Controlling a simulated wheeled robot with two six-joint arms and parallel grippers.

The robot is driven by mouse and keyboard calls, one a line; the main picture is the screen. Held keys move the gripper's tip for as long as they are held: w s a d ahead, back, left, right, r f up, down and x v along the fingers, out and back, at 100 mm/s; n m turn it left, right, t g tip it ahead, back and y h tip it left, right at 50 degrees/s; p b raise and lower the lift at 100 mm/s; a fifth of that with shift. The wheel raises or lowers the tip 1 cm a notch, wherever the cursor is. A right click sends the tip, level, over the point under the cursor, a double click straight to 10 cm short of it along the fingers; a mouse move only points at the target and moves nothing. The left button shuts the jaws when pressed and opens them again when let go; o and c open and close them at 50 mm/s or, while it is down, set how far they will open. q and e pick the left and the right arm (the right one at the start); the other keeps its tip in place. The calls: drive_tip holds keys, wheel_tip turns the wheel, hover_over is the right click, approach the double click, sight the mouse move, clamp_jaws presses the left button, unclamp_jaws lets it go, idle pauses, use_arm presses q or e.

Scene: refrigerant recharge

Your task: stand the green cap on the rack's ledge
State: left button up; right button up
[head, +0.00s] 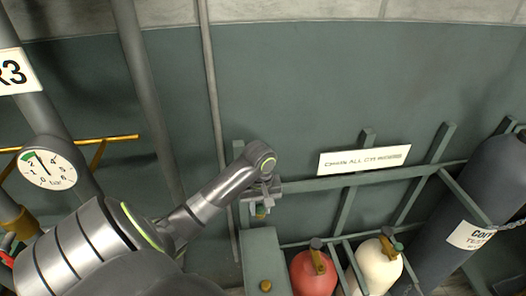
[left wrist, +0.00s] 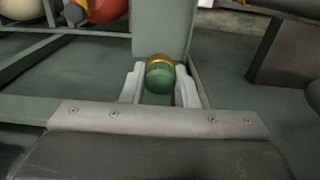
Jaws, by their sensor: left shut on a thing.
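The green cap (left wrist: 159,78), with a gold band, sits between the fingers of my left gripper (left wrist: 160,88) in the left wrist view. The gripper is shut on it. In the head view my left gripper (head: 262,193) is beside the rack (head: 330,182), and a small part of the cap (head: 261,212) shows below it. A grey-green ledge-like box (head: 262,246) of the rack stands below the cap in the head view. I cannot tell whether the cap touches it. My right gripper is not in view.
A red cylinder (head: 313,275) and a cream cylinder (head: 380,266) stand in the rack, with a dark cylinder (head: 465,215) strapped at the right. A brass knob (head: 265,286) is on the box front. A gauge (head: 47,168) and pipes are at the left. A sign (head: 364,159) hangs on the rack.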

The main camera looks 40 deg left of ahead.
use_arm(q)
wheel_tip(320, 180, down, 13)
drive_tip(key=shift+b, duration=0.75)
drive_tip(key=shift+f+b, duration=0.3)
drive_tip(key=shift+f, duration=2.05)
drive_tip(key=shift+f, duration=0.15)
drive_tip(key=o, duration=0.9)
drive_tip(key=shift+o, duration=0.2)
wheel_tip(320, 180, up, 12)
drive_tip(key=p, duration=0.1)
drive_tip(key=shift+r, duration=0.2)
drive_tip(key=shift+s+f, duration=0.1)
